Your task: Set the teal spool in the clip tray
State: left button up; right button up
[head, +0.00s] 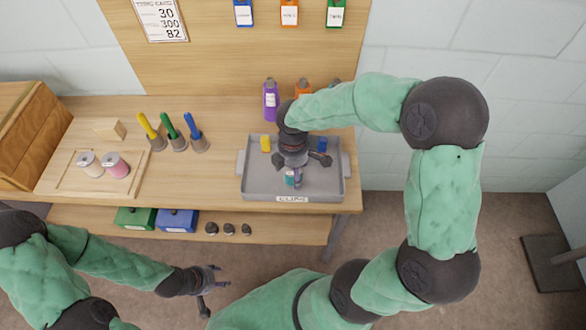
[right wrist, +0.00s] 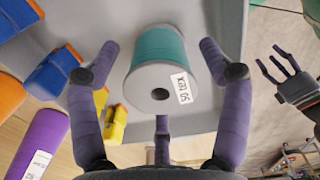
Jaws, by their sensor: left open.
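The teal spool (right wrist: 160,70) has grey flanges and a white label. In the right wrist view it is between the fingers of my right gripper (right wrist: 160,75), with small gaps at both sides. In the head view only a bit of teal (head: 290,178) shows below my right gripper (head: 295,176), over the clip tray. The grey clip tray (head: 325,186) has a "CLIPS" label on its front. I cannot tell whether the spool rests on its floor. My left gripper (head: 214,284) is open and empty, in front of the bench.
The tray holds yellow (head: 265,144) and blue (head: 322,144) clips. A purple bottle (head: 270,100) stands behind it. Two spools, one white (head: 89,164) and one pink (head: 116,165), sit on the left. Yellow, green and blue-handled tools (head: 195,132) stand between.

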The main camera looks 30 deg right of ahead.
pick_arm(q)
notch_tip(320, 180, up, 5)
jog(key=p, duration=0.4)
jog(key=shift+f+p, duration=0.2)
jog(key=shift+p, duration=0.1)
pick_arm(e)
notch_tip(320, 180, up, 12)
jog(key=shift+r, duration=0.2)
